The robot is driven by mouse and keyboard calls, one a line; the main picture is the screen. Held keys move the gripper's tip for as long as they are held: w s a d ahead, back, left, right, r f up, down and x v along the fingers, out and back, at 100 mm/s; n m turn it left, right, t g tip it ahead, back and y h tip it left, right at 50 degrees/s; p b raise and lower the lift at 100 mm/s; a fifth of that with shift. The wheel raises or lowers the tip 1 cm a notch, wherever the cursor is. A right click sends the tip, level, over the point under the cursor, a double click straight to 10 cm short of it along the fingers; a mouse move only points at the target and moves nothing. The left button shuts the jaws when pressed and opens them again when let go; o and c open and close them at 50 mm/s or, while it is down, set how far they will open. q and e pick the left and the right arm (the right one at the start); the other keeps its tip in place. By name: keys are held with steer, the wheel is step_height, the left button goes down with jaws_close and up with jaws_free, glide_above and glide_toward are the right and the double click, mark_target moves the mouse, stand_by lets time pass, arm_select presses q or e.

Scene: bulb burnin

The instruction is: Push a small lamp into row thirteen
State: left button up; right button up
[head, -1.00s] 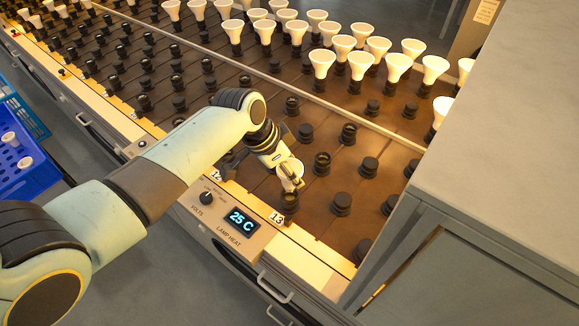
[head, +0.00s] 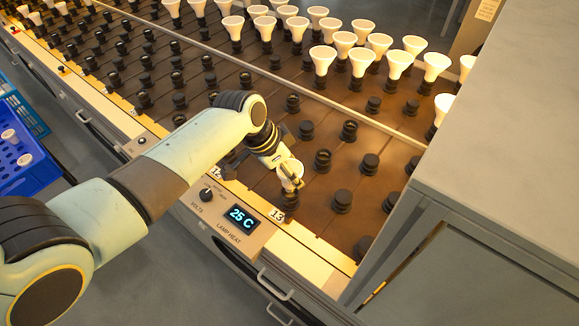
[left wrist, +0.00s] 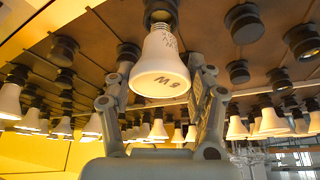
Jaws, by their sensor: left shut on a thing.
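My left gripper (head: 291,178) is at the front end of row thirteen, over the first socket (head: 288,201) by the "13" label (head: 278,215). It is shut on a small white lamp, seen clearly in the left wrist view (left wrist: 160,62) between the two fingers (left wrist: 160,92). The lamp has a flared body with dark marks on its face, and its narrow end meets a black socket (left wrist: 160,10). I cannot tell how deep it sits. The right gripper is not in view.
Other black sockets in row thirteen, such as one nearby (head: 342,201), are empty. Several white lamps (head: 361,62) stand in sockets farther back. A grey cabinet (head: 500,150) borders the right. A blue crate (head: 25,175) is at the left.

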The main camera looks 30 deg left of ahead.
arm_select(q)
steer(key=shift+f+b, duration=0.8)
steer(key=shift+f, duration=0.55)
steer(key=o, duration=1.2)
steer(key=shift+o, duration=0.2)
steer(key=shift+r, duration=0.15)
steer(key=v, duration=1.1)
steer(key=shift+r, duration=0.35)
steer(key=shift+s+a, duration=0.15)
